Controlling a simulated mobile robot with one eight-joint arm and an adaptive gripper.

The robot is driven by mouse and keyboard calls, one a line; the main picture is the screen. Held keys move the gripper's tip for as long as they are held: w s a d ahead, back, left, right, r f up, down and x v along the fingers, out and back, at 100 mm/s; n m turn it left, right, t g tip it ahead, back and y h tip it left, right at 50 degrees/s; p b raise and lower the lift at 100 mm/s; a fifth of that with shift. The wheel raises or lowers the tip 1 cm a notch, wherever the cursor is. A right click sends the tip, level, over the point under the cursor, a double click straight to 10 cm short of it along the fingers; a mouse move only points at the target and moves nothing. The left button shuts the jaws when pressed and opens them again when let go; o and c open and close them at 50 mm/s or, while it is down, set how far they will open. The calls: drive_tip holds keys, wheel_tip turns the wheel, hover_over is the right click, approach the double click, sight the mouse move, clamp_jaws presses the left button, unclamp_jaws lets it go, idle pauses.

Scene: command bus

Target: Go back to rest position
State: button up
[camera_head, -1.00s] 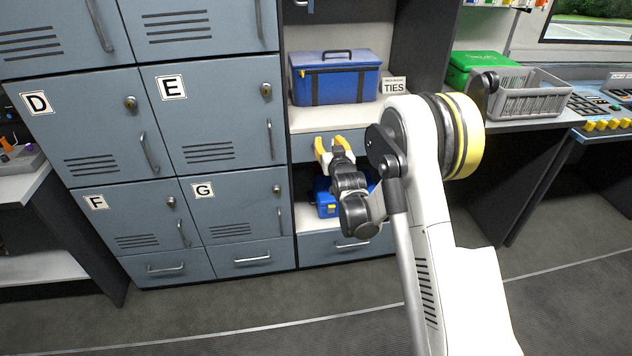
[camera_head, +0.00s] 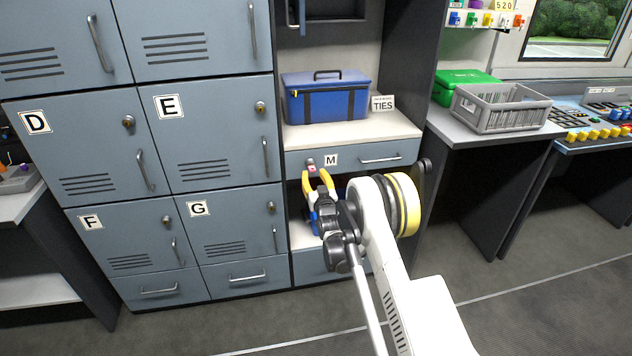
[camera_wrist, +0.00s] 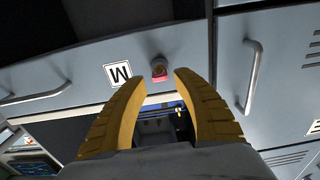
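My gripper (camera_head: 319,184) has yellow fingers and is in front of the cabinet column, just below the drawer marked M (camera_head: 345,160). In the wrist view my gripper (camera_wrist: 160,97) has its fingers spread apart with nothing between them. The M drawer front (camera_wrist: 85,78) lies beyond the fingertips, with a small red-lit lock (camera_wrist: 159,70) between the tips in the picture. I cannot tell whether the fingers touch anything. My arm hides part of the shelf below the drawer.
Grey lockers D, E, F and G (camera_head: 205,130) stand to the left. A blue toolbox (camera_head: 327,98) and a TIES sign (camera_head: 382,103) sit on the shelf above. A grey crate (camera_head: 500,108) and a green case (camera_head: 462,87) are on the right counter. The floor (camera_head: 250,325) in front is clear.

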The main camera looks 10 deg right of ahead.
sight(312, 169)
drive_tip(key=shift+w, duration=1.7)
clamp_jaws()
